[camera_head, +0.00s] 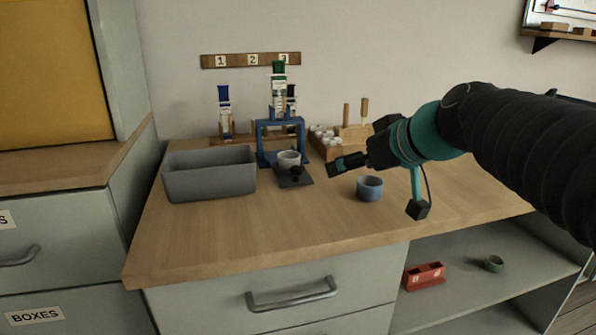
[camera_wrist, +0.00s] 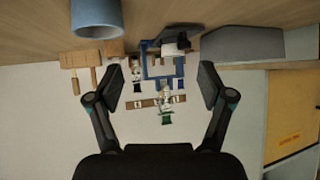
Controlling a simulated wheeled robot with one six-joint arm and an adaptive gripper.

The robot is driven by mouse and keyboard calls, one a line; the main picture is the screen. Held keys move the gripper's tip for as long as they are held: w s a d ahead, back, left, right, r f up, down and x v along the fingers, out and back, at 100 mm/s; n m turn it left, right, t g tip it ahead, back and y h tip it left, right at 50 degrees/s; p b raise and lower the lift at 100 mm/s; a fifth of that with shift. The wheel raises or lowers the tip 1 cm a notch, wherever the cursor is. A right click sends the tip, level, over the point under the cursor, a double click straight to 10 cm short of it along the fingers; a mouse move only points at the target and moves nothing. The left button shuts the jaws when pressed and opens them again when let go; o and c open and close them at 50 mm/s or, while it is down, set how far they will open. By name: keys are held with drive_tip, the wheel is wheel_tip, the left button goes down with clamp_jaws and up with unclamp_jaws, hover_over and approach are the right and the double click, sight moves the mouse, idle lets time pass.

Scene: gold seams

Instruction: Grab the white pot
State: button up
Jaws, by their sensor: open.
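The white pot (camera_head: 289,158) stands upright on a dark plate at the foot of a blue stand (camera_head: 262,146) in the head view. A small black knob in front hides part of its lower side. In the wrist view, which is upside down, the white pot (camera_wrist: 172,50) shows small near the top, under the blue stand. My gripper (camera_head: 346,163) is to the right of the pot in the head view, apart from it. In the wrist view my gripper (camera_wrist: 162,80) has its two fingers wide apart with nothing between them.
A blue pot (camera_head: 369,190) stands on the worktop (camera_head: 270,230), below my gripper in the head view. A grey bin (camera_head: 210,178) is left of the white pot. A wooden rack (camera_head: 335,150) with white items stands behind right. The front worktop is clear.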

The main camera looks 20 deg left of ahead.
drive_tip(key=n+y, duration=0.1)
drive_tip(key=n, duration=0.1)
approach(292, 155)
drive_tip(key=shift+s+a+f, duration=0.25)
drive_tip(key=shift+a+f, duration=0.3)
drive_tip(key=shift+a, duration=0.25)
drive_tip(key=shift+a+p+x, duration=0.2)
drive_tip(key=shift+p+x, duration=0.7)
drive_tip(key=shift+x, duration=2.05)
drive_tip(key=shift+s+r, duration=0.1)
drive_tip(key=shift+r, duration=0.05)
drive_tip(key=c, duration=0.9)
